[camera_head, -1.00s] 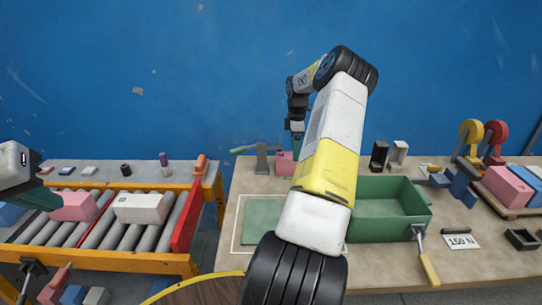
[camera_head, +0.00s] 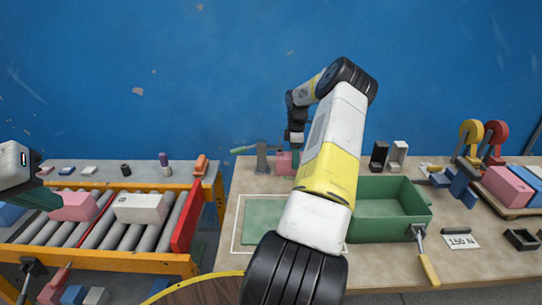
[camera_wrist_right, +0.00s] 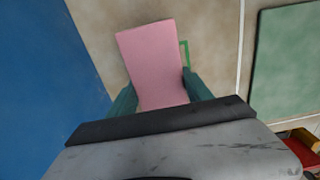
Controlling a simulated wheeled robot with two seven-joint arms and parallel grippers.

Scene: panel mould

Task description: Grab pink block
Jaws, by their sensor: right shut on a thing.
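A pink block (camera_wrist_right: 155,65) is between the two teal fingers of my right gripper (camera_wrist_right: 160,95) in the right wrist view, with a finger against each side. In the head view the same pink block (camera_head: 284,162) is at the back of the workbench, partly hidden by my right arm. My right gripper is shut on it. My left gripper (camera_head: 42,197) is at the far left, by another pink block (camera_head: 75,207) on the roller conveyor. Its fingertips are not clear enough to tell whether it is open or shut.
A white block (camera_head: 141,208) lies on the conveyor before a red stop plate (camera_head: 186,217). A green bin (camera_head: 390,233) stands right of the green mat (camera_head: 263,215). A grey clamp (camera_head: 262,158) with a green handle stands left of the held block. The blue wall is close behind.

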